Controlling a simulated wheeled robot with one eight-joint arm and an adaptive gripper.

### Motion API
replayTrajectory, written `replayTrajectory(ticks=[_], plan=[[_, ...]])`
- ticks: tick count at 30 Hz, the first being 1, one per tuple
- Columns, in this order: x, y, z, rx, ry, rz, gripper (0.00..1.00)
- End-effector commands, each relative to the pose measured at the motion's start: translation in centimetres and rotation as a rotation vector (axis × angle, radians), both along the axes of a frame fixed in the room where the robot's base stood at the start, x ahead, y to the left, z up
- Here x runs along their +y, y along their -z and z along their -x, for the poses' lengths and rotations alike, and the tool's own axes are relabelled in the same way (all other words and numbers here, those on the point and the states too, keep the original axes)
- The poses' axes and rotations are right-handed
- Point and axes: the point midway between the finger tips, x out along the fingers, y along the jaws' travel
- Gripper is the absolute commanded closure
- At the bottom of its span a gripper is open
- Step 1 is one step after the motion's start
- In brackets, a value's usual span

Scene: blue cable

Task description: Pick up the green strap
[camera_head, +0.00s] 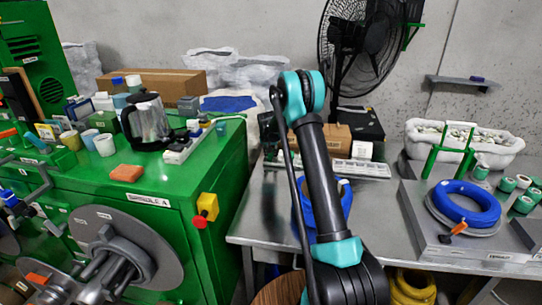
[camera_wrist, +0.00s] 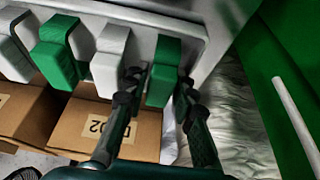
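In the wrist view, a row of white and green straps hangs over a grey rail. One green strap (camera_wrist: 164,72) is at the right end of the row. Another green strap (camera_wrist: 56,50) hangs further left, between white ones. My gripper (camera_wrist: 161,82) is open, with one dark fingertip on each side of the right-hand green strap. I cannot tell whether the fingers touch it. The gripper and this row of straps cannot be made out in the head view.
Cardboard boxes (camera_wrist: 130,128) stand below the straps, and a green panel (camera_wrist: 285,70) is at the right. In the head view, a coil of blue cable (camera_head: 466,200) lies on the metal table (camera_head: 380,225). A green machine (camera_head: 150,215) stands left.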

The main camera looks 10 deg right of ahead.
Motion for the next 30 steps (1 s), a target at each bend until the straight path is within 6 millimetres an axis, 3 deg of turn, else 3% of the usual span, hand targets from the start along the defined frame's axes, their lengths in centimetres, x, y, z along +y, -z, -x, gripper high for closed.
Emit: replayTrajectory(ticks=[5, 19, 26, 30], plan=[[0.0, 0.0, 0.0, 0.000, 0.000, 0.000, 0.94], [0.0, -1.0, 0.0, 0.000, 0.000, 0.000, 0.94], [0.0, -4.5, 0.0, 0.000, 0.000, 0.000, 0.94], [0.0, -8.1, 0.0, 0.000, 0.000, 0.000, 0.94]])
